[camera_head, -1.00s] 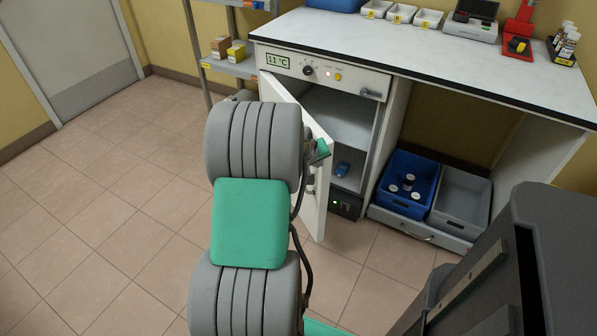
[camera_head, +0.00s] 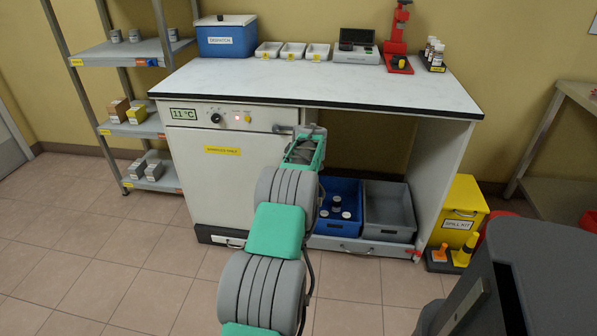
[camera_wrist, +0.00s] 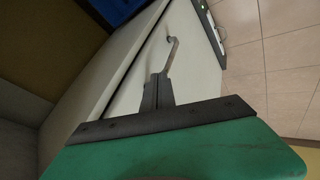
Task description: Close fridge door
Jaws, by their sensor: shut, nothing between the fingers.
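The fridge door (camera_head: 228,170) is a white panel with a yellow label, under the worktop. In the head view it lies across the fridge front, with no opening visible. Its right edge is partly hidden by my arm. The fridge's control strip (camera_head: 215,116) shows 11 °C above the door. My gripper (camera_wrist: 158,90) is shut and empty, close to a pale panel in the wrist view, probably the door; I cannot tell whether it touches. In the head view my wrist is by the door's upper right corner, and the fingers are mostly hidden.
A blue crate (camera_head: 325,226) with several jars and a grey crate (camera_head: 388,232) stand under the worktop (camera_head: 300,86), right of the fridge. A yellow spill kit bin (camera_head: 461,206) is further right. Shelves (camera_head: 128,52) stand left. The floor in front is clear.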

